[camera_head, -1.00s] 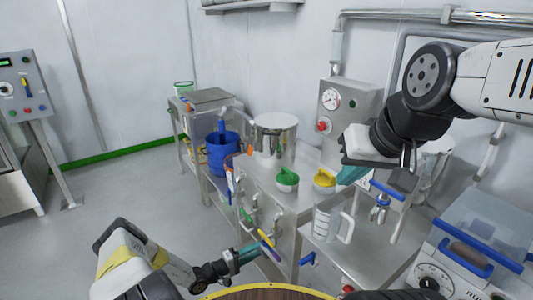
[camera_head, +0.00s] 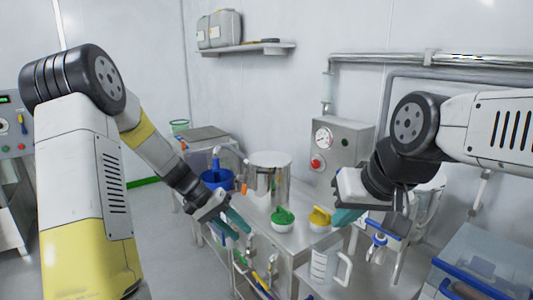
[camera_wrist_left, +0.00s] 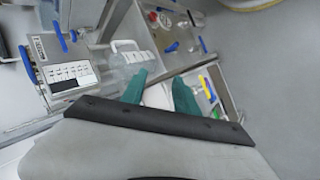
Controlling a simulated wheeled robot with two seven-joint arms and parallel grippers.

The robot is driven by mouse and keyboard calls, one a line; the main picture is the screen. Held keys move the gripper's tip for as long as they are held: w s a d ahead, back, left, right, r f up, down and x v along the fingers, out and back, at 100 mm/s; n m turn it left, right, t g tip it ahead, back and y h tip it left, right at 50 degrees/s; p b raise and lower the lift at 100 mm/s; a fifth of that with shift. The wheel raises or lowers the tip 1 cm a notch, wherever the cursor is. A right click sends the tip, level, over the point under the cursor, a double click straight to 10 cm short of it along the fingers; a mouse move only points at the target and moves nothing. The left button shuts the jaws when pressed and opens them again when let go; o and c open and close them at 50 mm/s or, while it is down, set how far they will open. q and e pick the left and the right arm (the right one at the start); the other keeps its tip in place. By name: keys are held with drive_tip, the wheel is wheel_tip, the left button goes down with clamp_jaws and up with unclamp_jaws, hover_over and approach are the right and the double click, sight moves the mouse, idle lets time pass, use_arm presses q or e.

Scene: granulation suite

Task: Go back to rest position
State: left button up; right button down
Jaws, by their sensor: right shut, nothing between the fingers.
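My left gripper (camera_head: 233,224) hangs in front of the steel bench, its teal fingers apart and pointing down to the right. The left wrist view shows the same fingers (camera_wrist_left: 160,92) spread, with nothing clearly held between them. My right gripper (camera_head: 347,217) is shut and empty, its teal fingertips just right of the yellow-handled scoop (camera_head: 320,218) in the picture. Both arms are raised in front of me, the left upper arm filling the left side of the head view.
A steel bench (camera_head: 297,240) carries a steel pot (camera_head: 268,178) and a green scoop (camera_head: 283,218). A blue bucket (camera_head: 217,180) stands behind my left gripper. A clear jug (camera_head: 328,267), a gauge panel (camera_head: 341,143) and a clear-lidded box (camera_head: 487,255) are at right.

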use_arm(q)
drive_tip(key=s+a+r+t+y, duration=0.2)
drive_tip(key=s+r+t+y, duration=0.1)
drive_tip(key=s+r, duration=0.6)
drive_tip(key=s+a+r+n+t+y, duration=0.1)
drive_tip(key=s+a+r+t+y, duration=0.2)
drive_tip(key=s+r, duration=0.6)
drive_tip(key=shift+s+a+r+n+t, duration=0.15)
drive_tip(key=shift+s+a+n+t, duration=0.2)
drive_tip(key=shift+s, duration=0.65)
